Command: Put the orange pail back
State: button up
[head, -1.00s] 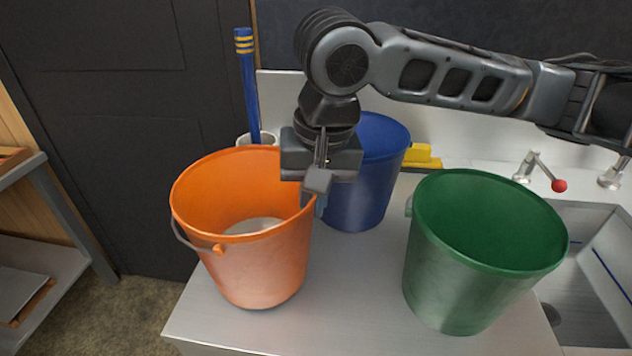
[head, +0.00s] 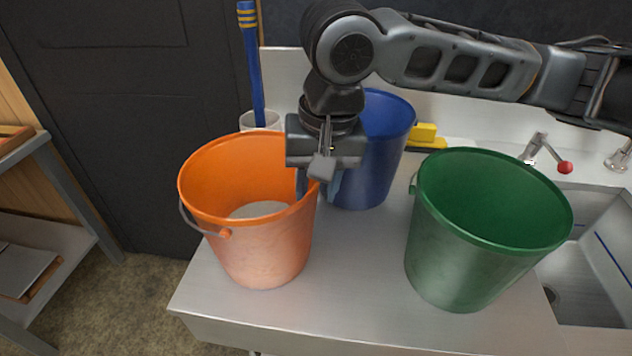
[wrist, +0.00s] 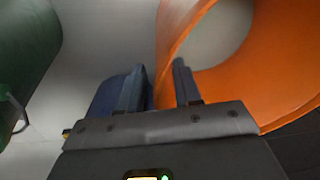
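The orange pail (head: 262,249) stands upright on the steel counter at its left end, with its handle hanging down on the left side and something pale at its bottom. My gripper (head: 317,187) is at the right side of its rim, pointing down. One finger is inside the pail and the other is outside, so the rim runs between them. In the wrist view the fingers (wrist: 158,85) are apart, with the orange pail's wall (wrist: 172,35) between them. A gap shows, and the gripper looks open.
A blue pail (head: 378,155) stands close behind my gripper, and a green pail (head: 480,255) stands to the right. A sink (head: 597,290) with a red-knobbed tap (head: 545,152) is at the right. A blue-handled tool (head: 250,65) stands in a white holder behind. Bare counter (head: 352,270) lies between the orange and green pails.

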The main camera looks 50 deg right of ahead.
jog(key=shift+r, duration=0.1)
notch_tip(320, 180, up, 12)
jog(key=s, duration=0.1)
jog(key=shift+s+p, duration=0.35)
jog(key=shift+p, duration=0.05)
jog(key=shift+d, duration=0.1)
dwell(0.4)
